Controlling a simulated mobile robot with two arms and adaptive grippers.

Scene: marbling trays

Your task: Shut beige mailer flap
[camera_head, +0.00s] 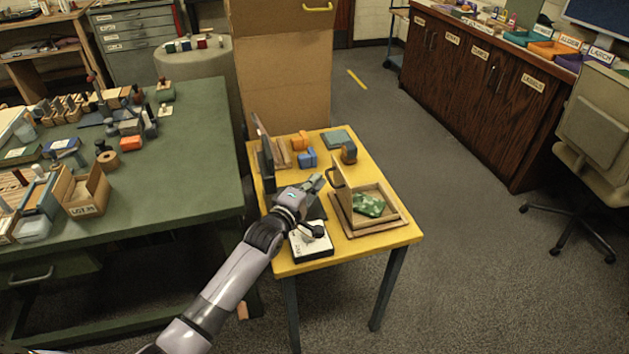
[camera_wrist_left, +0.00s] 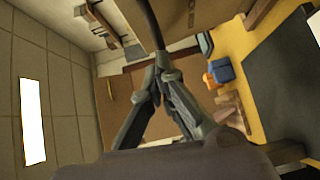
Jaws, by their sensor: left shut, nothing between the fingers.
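The beige mailer (camera_head: 398,222) is a shallow open box on the yellow table, with a green patterned item (camera_head: 369,204) lying in it. Its flap (camera_head: 342,196) stands up along the left side. My left gripper (camera_head: 321,181) is shut and empty, just left of the upright flap near its top. I cannot tell whether the fingertips touch it. The shut fingers also show in the left wrist view (camera_wrist_left: 161,66). My right gripper is not in view.
A black-and-white box (camera_head: 311,243) sits at the yellow table's (camera_head: 375,242) front left. A cluttered green table (camera_head: 205,150) is to the left.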

